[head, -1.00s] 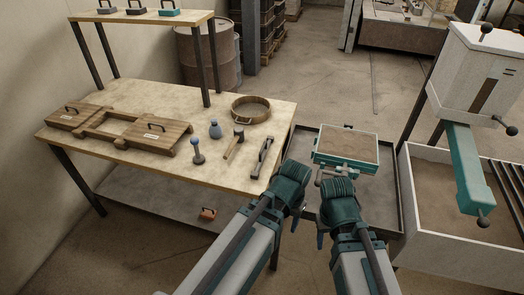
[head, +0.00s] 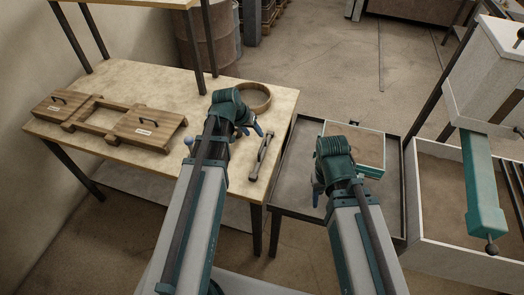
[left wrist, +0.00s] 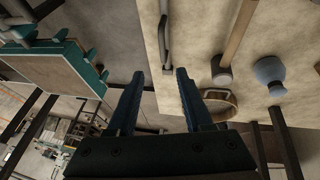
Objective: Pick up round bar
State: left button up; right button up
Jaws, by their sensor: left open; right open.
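I cannot single out a round bar with certainty. A grey bar-like tool with a raised handle (head: 262,157) lies near the table's right edge; it also shows in the left wrist view (left wrist: 165,40). Dark rods (head: 514,185) stand in the bin at the far right. My left gripper (head: 224,133) is over the table, left of the grey tool, and hides the small tools there. In the left wrist view its fingers (left wrist: 160,103) are apart, with nothing between them. My right gripper (head: 335,180) is open beside the teal-edged sand box, its fingers partly hidden.
The table (head: 120,85) holds a wooden frame (head: 100,118) and a round wooden ring (head: 266,101). The left wrist view shows a mallet (left wrist: 221,72) and a blue bulb-shaped tool (left wrist: 270,76). The sand box (head: 362,143) stands on a dark tray (head: 287,185).

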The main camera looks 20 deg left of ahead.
aim_at(262, 146)
pick_arm(q)
jog(key=b+x, duration=0.7)
jog(key=x, duration=0.1)
jog(key=shift+w+f+b, duration=0.1)
jog(key=shift+f+b, duration=0.2)
jog(key=b+x, duration=0.5)
jog(key=shift+a+f, duration=0.1)
jog(key=shift+f, duration=0.15)
jog(key=shift+r, duration=0.1)
grip_shut()
dwell(1.0)
